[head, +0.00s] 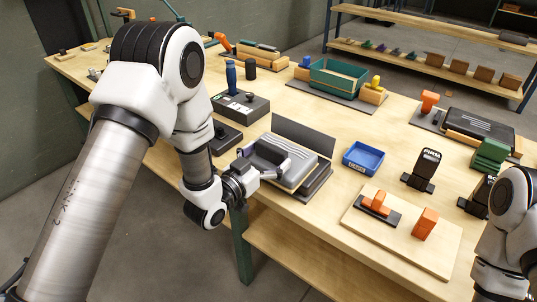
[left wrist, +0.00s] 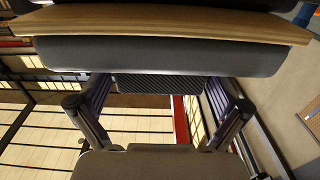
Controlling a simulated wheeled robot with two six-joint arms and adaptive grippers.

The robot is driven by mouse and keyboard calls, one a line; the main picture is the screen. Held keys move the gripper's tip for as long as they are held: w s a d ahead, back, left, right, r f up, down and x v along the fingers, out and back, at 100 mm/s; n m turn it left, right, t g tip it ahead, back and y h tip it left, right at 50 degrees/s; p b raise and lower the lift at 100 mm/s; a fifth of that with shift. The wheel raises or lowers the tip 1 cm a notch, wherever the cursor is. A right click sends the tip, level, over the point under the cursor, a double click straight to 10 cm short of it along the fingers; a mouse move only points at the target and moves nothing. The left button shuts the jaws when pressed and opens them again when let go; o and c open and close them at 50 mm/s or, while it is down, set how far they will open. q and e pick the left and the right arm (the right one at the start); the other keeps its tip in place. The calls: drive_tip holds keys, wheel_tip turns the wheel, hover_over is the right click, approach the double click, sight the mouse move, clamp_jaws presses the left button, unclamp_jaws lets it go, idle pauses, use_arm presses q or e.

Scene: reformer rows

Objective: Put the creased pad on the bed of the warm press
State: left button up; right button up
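A grey pad (head: 297,165) lies on a dark flat base with an upright dark panel (head: 305,135) behind it, near the table's front edge; I take it for the creased pad on the press, though a crease is not clear. My left gripper (head: 272,160) is at the pad's left front side, with its fingers spread. In the left wrist view the fingers (left wrist: 157,105) stand wide apart, their tips partly hidden behind a rounded grey edge (left wrist: 160,56). A tan layer (left wrist: 170,28) lies along that edge. Contact cannot be told. My right gripper is out of view.
A blue tray (head: 363,158) stands right of the pad. A wooden board (head: 405,240) with orange pieces is at the front right. A dark box (head: 240,107) with a blue bottle (head: 231,77) is behind left. A green bin (head: 338,78) stands farther back.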

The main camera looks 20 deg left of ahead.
use_arm(q)
drive_tip(key=shift+f, duration=0.1)
drive_tip(key=shift+s+a, duration=0.15)
drive_tip(key=shift+s, duration=0.05)
drive_tip(key=p+v, duration=0.2)
drive_tip(key=v, duration=1)
drive_tip(key=s+f+n+g+y, duration=0.1)
drive_tip(key=s+f+g, duration=0.4)
drive_tip(key=f, duration=0.4)
drive_tip(key=s+a+f+n+g+y, duration=0.1)
drive_tip(key=s+f+g+y, duration=0.1)
drive_tip(key=s+f+g, duration=0.2)
drive_tip(key=s+a+f+n+g+y, duration=0.1)
drive_tip(key=s+f+g, duration=0.4)
drive_tip(key=f, duration=0.8)
drive_tip(key=s+y, duration=0.1)
drive_tip(key=s, duration=0.2)
drive_tip(key=shift+s+f+g, duration=0.2)
drive_tip(key=shift+f+g, duration=0.1)
drive_tip(key=shift+f, duration=0.05)
drive_tip(key=s, duration=0.1)
drive_tip(key=s+f+n+g, duration=0.1)
drive_tip(key=s, duration=0.1)
drive_tip(key=s+g+y, duration=0.1)
drive_tip(key=s, duration=0.1)
drive_tip(key=shift+s+a+f, duration=0.25)
drive_tip(key=shift+a, duration=0.15)
drive_tip(key=c, duration=0.8)
drive_tip(key=shift+c, duration=0.4)
